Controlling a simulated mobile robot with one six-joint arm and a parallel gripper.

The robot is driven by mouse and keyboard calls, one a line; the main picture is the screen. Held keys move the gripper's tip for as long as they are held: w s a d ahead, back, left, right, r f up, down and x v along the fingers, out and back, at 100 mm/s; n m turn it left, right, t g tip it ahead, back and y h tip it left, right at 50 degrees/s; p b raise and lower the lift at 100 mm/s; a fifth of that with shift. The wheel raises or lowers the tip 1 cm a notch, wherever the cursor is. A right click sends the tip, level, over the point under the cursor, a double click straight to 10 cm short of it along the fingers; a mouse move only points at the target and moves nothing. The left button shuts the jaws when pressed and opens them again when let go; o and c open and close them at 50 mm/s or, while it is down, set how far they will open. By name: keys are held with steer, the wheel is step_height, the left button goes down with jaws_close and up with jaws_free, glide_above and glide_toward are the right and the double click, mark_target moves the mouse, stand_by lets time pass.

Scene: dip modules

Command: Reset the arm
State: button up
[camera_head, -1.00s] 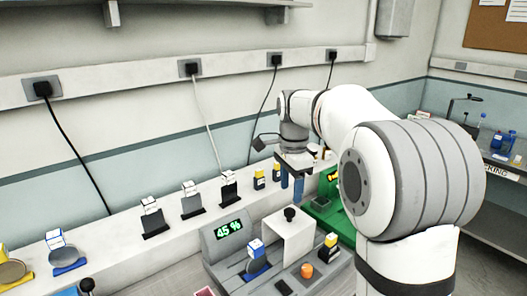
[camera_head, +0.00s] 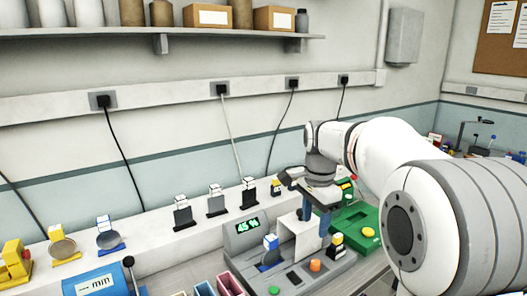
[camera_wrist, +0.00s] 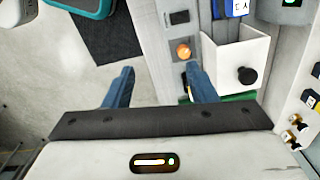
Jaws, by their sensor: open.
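My arm reaches in from the right in the head view. My gripper (camera_head: 316,226) points down over the bench, near a white box-shaped cover with a black knob (camera_head: 290,225) on the grey station. In the wrist view my gripper (camera_wrist: 160,85) has its two blue fingers wide apart with nothing between them. The right finger overlaps the view of the grey station beside the orange button (camera_wrist: 184,51). The white cover (camera_wrist: 240,60) with its black knob is just right of that finger. I cannot tell the height of the fingertips above the station.
The grey station has a "45 %" display (camera_head: 247,226) and a blue-based module (camera_head: 271,248). A green station (camera_head: 350,228) stands to its right. Several small modules on stands line the back ledge (camera_head: 150,232). A shelf (camera_head: 150,42) with jars and boxes hangs above.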

steer(key=s+d+f+n+t, duration=0.1)
steer(key=s+n, duration=0.3)
steer(key=s, duration=0.4)
steer(key=s+d+f+n+t, duration=0.1)
steer(key=s+f+n, duration=0.3)
steer(key=s, duration=0.3)
steer(key=s+f+n, duration=0.3)
steer(key=s+n, duration=0.2)
steer(key=s, duration=0.3)
steer(key=shift+s+d+t, duration=0.35)
steer(key=shift+d+t, duration=0.05)
steer(key=shift+w, duration=0.1)
